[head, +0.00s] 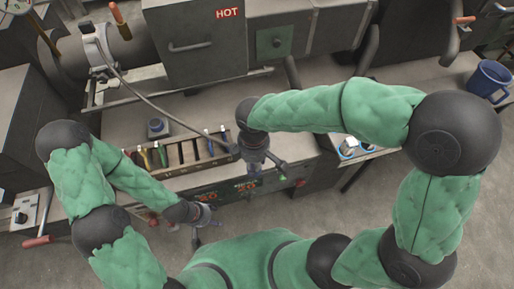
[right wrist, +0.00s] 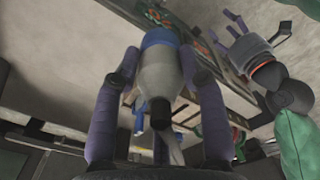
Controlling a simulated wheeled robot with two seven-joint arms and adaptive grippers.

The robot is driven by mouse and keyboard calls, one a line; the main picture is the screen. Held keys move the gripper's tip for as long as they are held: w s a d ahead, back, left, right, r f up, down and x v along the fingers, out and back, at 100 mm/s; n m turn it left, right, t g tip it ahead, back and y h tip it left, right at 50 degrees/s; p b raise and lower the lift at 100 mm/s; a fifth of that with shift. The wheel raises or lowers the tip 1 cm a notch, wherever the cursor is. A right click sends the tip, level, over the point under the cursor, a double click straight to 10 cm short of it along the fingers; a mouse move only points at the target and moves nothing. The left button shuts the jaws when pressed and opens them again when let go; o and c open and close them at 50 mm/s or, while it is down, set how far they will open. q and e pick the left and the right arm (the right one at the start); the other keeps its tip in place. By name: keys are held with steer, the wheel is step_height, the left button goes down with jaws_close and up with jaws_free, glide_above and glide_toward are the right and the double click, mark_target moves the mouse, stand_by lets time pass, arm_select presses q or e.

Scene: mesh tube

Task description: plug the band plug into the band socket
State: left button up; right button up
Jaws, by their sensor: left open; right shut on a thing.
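The band plug (right wrist: 158,75) is a grey cylinder with a blue end and a dark tip, seen close in the right wrist view. My right gripper (right wrist: 160,62) is shut on it, one purple finger on each side. In the head view my right gripper (head: 256,166) hangs over the front of the bench, and the plug is hard to make out there. A grey cable (head: 150,104) runs from a metal band (head: 95,48) on the dark tube towards this gripper. My left gripper (head: 206,226) is open and empty, low in front of the bench; it also shows in the right wrist view (right wrist: 232,38). I cannot identify the band socket.
A rack of coloured-handled tools (head: 165,160) lies along the bench, with a small blue-topped round item (head: 157,127) behind it. A grey cabinet marked HOT (head: 195,50) stands at the back. A blue bucket (head: 489,80) is at far right.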

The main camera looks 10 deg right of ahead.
steer(key=shift+s+a+r, duration=0.25)
steer(key=shift+s+r, duration=0.05)
steer(key=shift+s, duration=0.3)
steer(key=shift+s+a+r, duration=0.25)
steer(key=shift+s, duration=0.3)
steer(key=shift+w, duration=0.15)
steer(key=w+d+f+m, duration=0.3)
steer(key=w+m, duration=0.1)
steer(key=w+d+f+m, duration=0.4)
steer(key=w+m, duration=0.1)
steer(key=w+d+f+m+b, duration=0.1)
steer(key=w+d+f+m, duration=0.3)
steer(key=shift+w+m, duration=0.25)
steer(key=shift+m, duration=0.15)
